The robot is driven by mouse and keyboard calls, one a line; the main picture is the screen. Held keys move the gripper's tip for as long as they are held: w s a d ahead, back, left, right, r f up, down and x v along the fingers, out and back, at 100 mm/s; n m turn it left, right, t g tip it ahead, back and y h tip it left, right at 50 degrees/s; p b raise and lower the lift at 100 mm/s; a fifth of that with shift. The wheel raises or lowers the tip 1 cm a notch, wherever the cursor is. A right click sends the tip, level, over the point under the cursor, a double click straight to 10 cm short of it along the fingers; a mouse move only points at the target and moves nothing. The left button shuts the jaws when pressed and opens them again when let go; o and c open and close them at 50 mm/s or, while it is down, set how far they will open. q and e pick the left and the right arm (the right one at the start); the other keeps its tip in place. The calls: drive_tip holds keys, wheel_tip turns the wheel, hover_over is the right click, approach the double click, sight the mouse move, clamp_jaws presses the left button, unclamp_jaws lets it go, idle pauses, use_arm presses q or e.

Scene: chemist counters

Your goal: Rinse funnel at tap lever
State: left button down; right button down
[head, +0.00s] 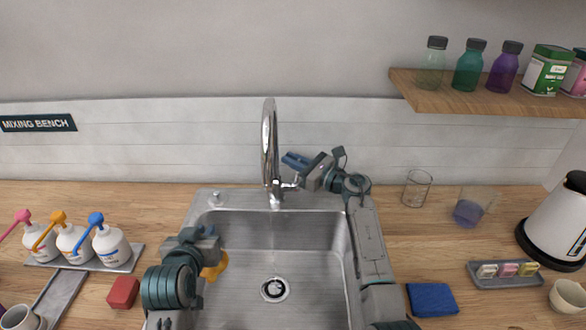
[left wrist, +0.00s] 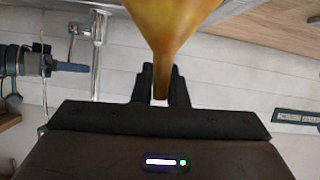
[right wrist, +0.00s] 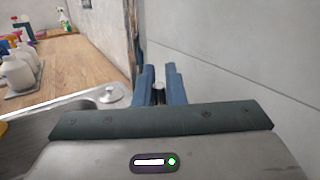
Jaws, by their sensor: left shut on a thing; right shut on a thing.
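The amber-yellow funnel (head: 216,268) is over the left side of the sink basin, partly hidden by my left gripper (head: 208,255). In the left wrist view the funnel (left wrist: 172,30) shows large, its narrow stem between the shut fingers. The chrome tap (head: 268,145) stands at the back of the sink, to the right of the funnel. My right gripper (head: 297,166) is beside the tap, with its blue fingers by the tap lever (head: 290,186). In the right wrist view the fingers are shut around the small lever end (right wrist: 158,90). No water stream shows under the spout.
The steel sink (head: 310,235) has a drain (head: 274,289) and a clear floor. Pump bottles (head: 110,245), a red block (head: 123,292) and a grey tray stand left.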

drive_tip(key=c, duration=1.8)
unclamp_jaws()
drive_tip(key=shift+r, duration=0.1)
